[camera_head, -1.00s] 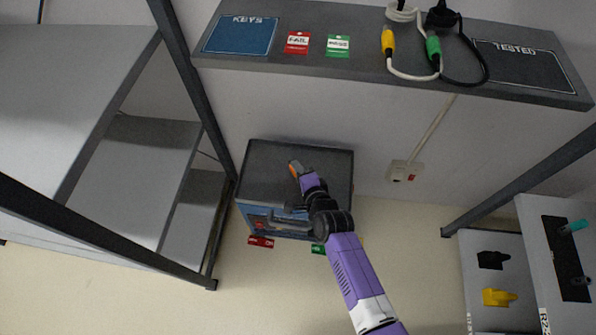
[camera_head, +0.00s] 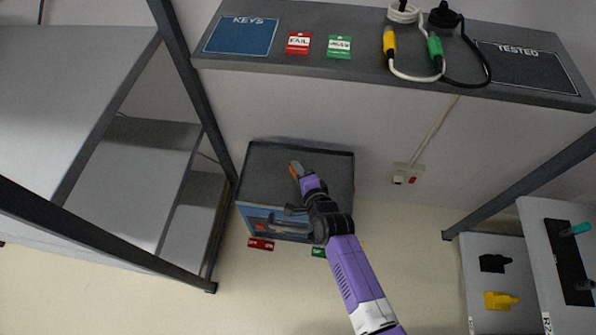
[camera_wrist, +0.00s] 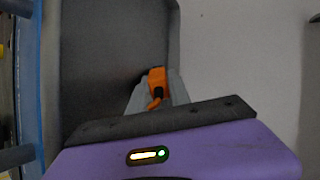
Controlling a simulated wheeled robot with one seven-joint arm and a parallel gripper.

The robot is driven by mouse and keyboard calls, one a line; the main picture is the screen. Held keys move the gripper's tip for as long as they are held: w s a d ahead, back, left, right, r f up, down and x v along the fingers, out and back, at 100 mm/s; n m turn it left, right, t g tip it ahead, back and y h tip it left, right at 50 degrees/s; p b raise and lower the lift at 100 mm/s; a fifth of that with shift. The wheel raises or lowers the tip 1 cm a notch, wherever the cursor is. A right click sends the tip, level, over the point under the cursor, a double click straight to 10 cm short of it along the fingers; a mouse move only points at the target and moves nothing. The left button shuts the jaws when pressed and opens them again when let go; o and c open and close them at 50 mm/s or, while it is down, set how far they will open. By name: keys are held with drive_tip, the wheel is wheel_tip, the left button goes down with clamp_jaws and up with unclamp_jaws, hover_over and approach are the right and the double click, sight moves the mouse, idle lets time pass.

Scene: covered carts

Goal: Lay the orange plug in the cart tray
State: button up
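The orange plug (camera_wrist: 157,80) is between the fingertips of my gripper (camera_wrist: 155,92) in the wrist view, with a short dark stub showing below it. My gripper (camera_head: 296,170) appears shut on it and is over the dark tray on top of the cart in the head view. The cart tray (camera_head: 325,163) is a flat, dark grey surface with a raised rim, and no other object shows on it. In the wrist view the tray (camera_wrist: 95,75) lies beneath and to the left of the plug. I cannot tell whether the plug touches the tray.
A shelf above holds a blue KEYS mat (camera_head: 241,35), a red tag (camera_head: 298,43), a green tag (camera_head: 339,46) and corded yellow and green plugs. A wall socket (camera_head: 405,174) is right of the cart. A rack's dark posts stand left.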

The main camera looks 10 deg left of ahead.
drive_tip(key=v, duration=0.2)
drive_tip(key=p+v, duration=0.1)
drive_tip(key=v, duration=0.1)
drive_tip(key=f+p+v, duration=0.1)
drive_tip(key=v, duration=0.2)
drive_tip(key=shift+s, duration=0.25)
drive_tip(key=shift+s+d+r, duration=0.15)
drive_tip(key=shift+s+r, duration=0.05)
drive_tip(key=shift+r, duration=0.35)
drive_tip(key=shift+w+r, duration=0.1)
drive_tip(key=shift+w, duration=0.05)
idle(0.3)
